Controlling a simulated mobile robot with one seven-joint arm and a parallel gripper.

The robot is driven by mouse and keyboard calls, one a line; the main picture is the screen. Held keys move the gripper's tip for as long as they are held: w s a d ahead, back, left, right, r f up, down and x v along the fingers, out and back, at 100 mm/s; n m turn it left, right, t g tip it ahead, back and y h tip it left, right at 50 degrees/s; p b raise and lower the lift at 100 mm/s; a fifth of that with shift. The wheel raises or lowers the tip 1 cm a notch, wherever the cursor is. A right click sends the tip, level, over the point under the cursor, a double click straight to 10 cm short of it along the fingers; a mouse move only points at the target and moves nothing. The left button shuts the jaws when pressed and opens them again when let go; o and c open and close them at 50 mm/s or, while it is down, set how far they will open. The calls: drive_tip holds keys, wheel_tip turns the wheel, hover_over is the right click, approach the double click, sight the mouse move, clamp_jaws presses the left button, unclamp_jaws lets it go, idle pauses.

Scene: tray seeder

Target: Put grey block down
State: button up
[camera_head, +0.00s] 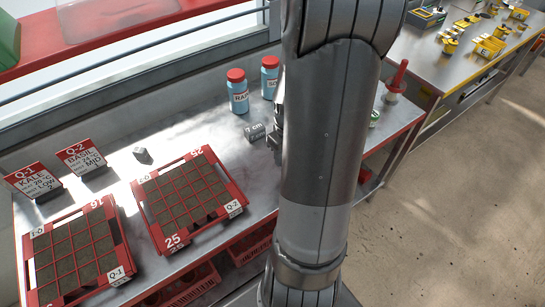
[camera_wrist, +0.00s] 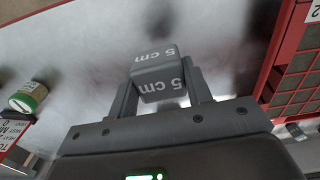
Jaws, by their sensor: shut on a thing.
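The grey block (camera_head: 255,131) with "cm" lettering is at my gripper (camera_head: 274,136), over the metal bench behind the right-hand tray, in the head view. The wrist view shows the grey block (camera_wrist: 158,82) marked "5 cm" on two faces, between the two fingers of my gripper (camera_wrist: 160,92), which are shut on it. My arm hides part of the gripper in the head view. I cannot tell whether the block touches the bench (camera_head: 200,115).
Two red seed trays, Q-1 (camera_head: 122,240) and Q-2 (camera_head: 232,192), stand on the bench with label cards behind. A small grey cube (camera_head: 142,154) lies behind Q-2. Blue bottles (camera_head: 238,97) (camera_head: 270,80) with red caps stand near the block. A green-labelled jar (camera_wrist: 28,97) shows left in the wrist view.

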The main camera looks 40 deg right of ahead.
drive_tip(key=s+d+r, duration=0.4)
drive_tip(key=s, duration=0.1)
drive_tip(key=w+a+f+n, duration=0.1)
drive_tip(key=w+a+n, duration=0.15)
drive_tip(key=w, duration=0.85)
drive_tip(key=w+a+n, duration=0.2)
drive_tip(key=w+a, duration=0.2)
drive_tip(key=w, duration=0.7)
drive_tip(key=w+a+f+n, duration=0.1)
drive_tip(key=w+a, duration=0.4)
drive_tip(key=a, duration=0.1)
drive_tip(key=w+a+f+n, duration=0.1)
drive_tip(key=w+a+f, duration=0.1)
drive_tip(key=w+a, duration=0.4)
drive_tip(key=w+a+f+n, duration=0.1)
drive_tip(key=w+a, duration=0.5)
drive_tip(key=a, duration=0.2)
drive_tip(key=shift+a+f+n, duration=0.15)
drive_tip(key=shift+f+n, duration=0.2)
drive_tip(key=shift+f, duration=0.05)
drive_tip(key=shift+a+f, duration=0.1)
drive_tip(key=shift+f, duration=2.4)
